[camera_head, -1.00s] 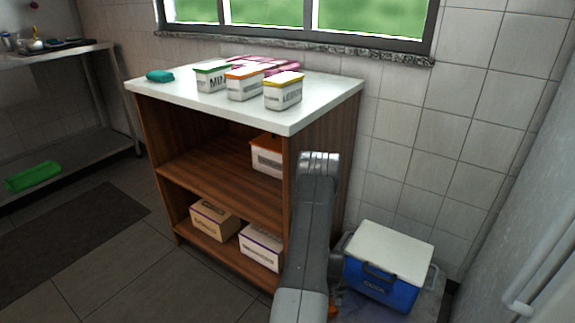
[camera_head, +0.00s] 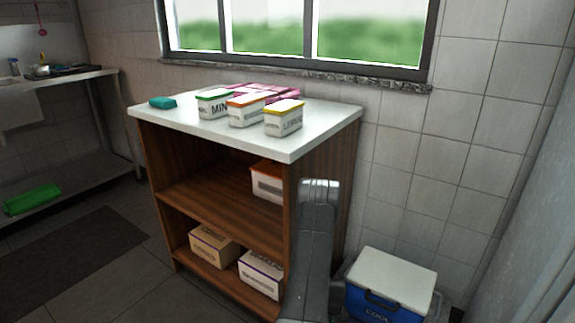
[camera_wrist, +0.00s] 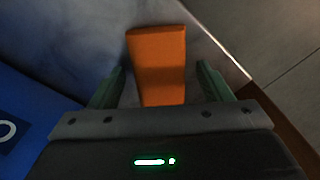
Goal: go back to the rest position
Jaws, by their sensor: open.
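My gripper (camera_wrist: 160,85) shows in the wrist view with its two green fingers spread apart. An orange block-like thing (camera_wrist: 158,65) appears between and beyond the fingertips, and clear gaps show on both sides of it. I cannot tell how far it is from the fingers. In the head view my grey arm (camera_head: 315,240) rises in front of the shelf unit's right side. My gripper is out of sight there.
A wooden shelf unit with a white top (camera_head: 190,125) carries several labelled tubs (camera_head: 245,112). Cartons (camera_head: 213,245) sit on its shelves. A blue cooler with a white lid (camera_head: 395,275) stands on the floor at the right. Its blue side (camera_wrist: 25,125) fills the wrist view's left.

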